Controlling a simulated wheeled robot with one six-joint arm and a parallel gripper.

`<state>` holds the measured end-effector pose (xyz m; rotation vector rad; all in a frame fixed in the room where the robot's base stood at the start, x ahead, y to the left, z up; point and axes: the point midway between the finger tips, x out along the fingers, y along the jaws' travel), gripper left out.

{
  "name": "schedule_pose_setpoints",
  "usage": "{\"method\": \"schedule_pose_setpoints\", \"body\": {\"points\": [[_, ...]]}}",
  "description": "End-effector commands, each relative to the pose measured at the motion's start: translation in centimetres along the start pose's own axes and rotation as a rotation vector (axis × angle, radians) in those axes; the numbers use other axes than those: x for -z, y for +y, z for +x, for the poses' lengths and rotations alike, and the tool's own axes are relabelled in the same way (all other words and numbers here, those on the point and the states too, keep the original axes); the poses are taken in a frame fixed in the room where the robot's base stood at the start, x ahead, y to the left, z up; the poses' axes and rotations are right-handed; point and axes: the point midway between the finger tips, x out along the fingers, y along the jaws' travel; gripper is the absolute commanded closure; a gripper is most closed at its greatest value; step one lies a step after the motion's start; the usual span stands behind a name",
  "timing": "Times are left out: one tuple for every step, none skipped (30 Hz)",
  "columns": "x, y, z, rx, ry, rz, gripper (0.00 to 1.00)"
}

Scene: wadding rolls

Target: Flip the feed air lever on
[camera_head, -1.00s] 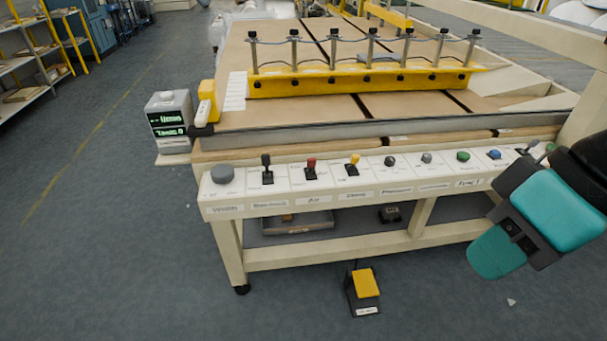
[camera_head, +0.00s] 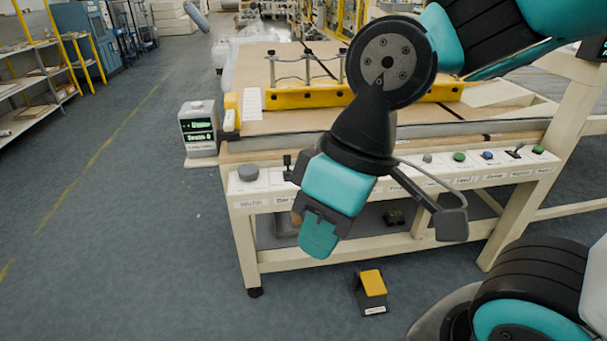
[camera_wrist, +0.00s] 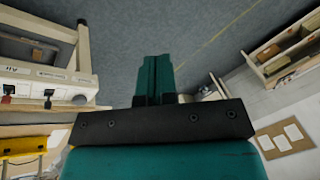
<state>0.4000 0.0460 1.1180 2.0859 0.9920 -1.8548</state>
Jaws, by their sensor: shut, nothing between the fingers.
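The control panel (camera_head: 258,186) runs along the front of the table. A black lever (camera_head: 288,163) stands beside the grey knob at its left end and also shows in the wrist view (camera_wrist: 48,96). A red-topped lever (camera_wrist: 7,97), near a label that seems to read "Air", shows at the wrist view's left edge. In the head view my forearm and gripper hide it. My gripper (camera_head: 318,240) is shut and empty, pointing down in front of the panel's left part. Its teal fingers (camera_wrist: 154,78) are together over the floor, apart from the levers.
The grey knob (camera_head: 248,172) is at the panel's left end. A small display box (camera_head: 198,130) stands at the table's left corner. A yellow foot pedal (camera_head: 373,284) lies on the floor below. The floor to the left is clear.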

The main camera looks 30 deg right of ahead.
Motion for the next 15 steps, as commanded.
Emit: {"method": "schedule_pose_setpoints", "body": {"points": [[0.0, 0.0, 0.0, 0.000, 0.000, 0.000, 1.00], [0.0, 0.0, 0.0, 0.000, 0.000, 0.000, 1.00], [0.0, 0.0, 0.0, 0.000, 0.000, 0.000, 1.00], [0.0, 0.0, 0.0, 0.000, 0.000, 0.000, 1.00], [0.0, 0.0, 0.0, 0.000, 0.000, 0.000, 1.00], [0.0, 0.0, 0.0, 0.000, 0.000, 0.000, 1.00], [0.0, 0.0, 0.0, 0.000, 0.000, 0.000, 1.00], [0.0, 0.0, 0.1, 0.000, 0.002, 0.001, 1.00], [0.1, 0.2, 0.3, 0.000, 0.009, 0.003, 1.00], [0.4, 0.4, 0.7, 0.000, 0.020, 0.007, 1.00], [0.7, 0.8, 1.2, -0.001, 0.035, 0.012, 1.00], [1.3, 1.5, 2.1, -0.002, 0.066, 0.023, 1.00], [1.9, 2.2, 3.0, -0.004, 0.099, 0.033, 1.00], [2.7, 3.0, 4.0, -0.007, 0.139, 0.046, 1.00], [4.0, 4.5, 5.5, -0.015, 0.203, 0.065, 1.00]]}}
